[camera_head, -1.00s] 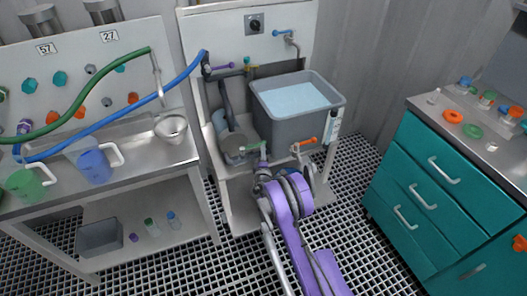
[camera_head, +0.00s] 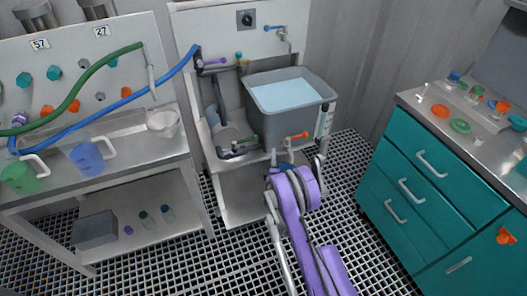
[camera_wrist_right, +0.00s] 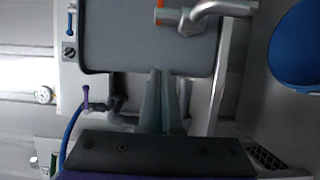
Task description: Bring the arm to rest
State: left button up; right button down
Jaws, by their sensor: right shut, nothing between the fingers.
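My right arm (camera_head: 305,231), purple and grey, rises from the bottom of the head view toward the sink stand. My right gripper (camera_head: 287,160) is at its far end, in front of the stand and below the grey tub (camera_head: 304,121), partly hidden by my own arm. In the right wrist view the two tapered fingers of this gripper (camera_wrist_right: 162,76) lie together, empty, with their tips near the lower edge of the tub (camera_wrist_right: 150,50). I cannot tell whether they touch it. My left gripper is in neither view.
An orange-handled valve (camera_head: 297,135) sits on the stand close to my right gripper. A steel bench (camera_head: 110,160) with cups and hoses stands at left. A teal drawer cabinet (camera_head: 417,180) stands at right. Open grating floor (camera_head: 345,190) lies between stand and cabinet.

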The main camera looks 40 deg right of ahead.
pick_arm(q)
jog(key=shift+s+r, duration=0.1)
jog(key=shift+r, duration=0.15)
pick_arm(e)
jog(key=s, duration=0.1)
jog(key=s+d, duration=0.1)
jog(key=shift+s+d, duration=0.2)
jog(key=shift+s, duration=0.2)
jog(key=s+a+r+m+g+y, duration=0.1)
jog(key=s+a+r+m+g, duration=0.2)
jog(key=a+r, duration=0.4)
jog(key=s+a+r+m+g, duration=0.25)
jog(key=a+r+m, duration=0.2)
jog(key=r, duration=0.55)
jog(key=s+a+f+m+g+y, duration=0.3)
jog(key=s+a+y, duration=0.7)
jog(key=s+a, duration=1.45)
pick_arm(q)
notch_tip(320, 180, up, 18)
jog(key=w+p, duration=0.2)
jog(key=p, duration=1.4)
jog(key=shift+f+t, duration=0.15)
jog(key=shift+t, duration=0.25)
pick_arm(e)
notch_tip(320, 180, up, 18)
jog(key=w, duration=0.1)
jog(key=shift+w+r, duration=0.15)
jog(key=shift+w, duration=0.15)
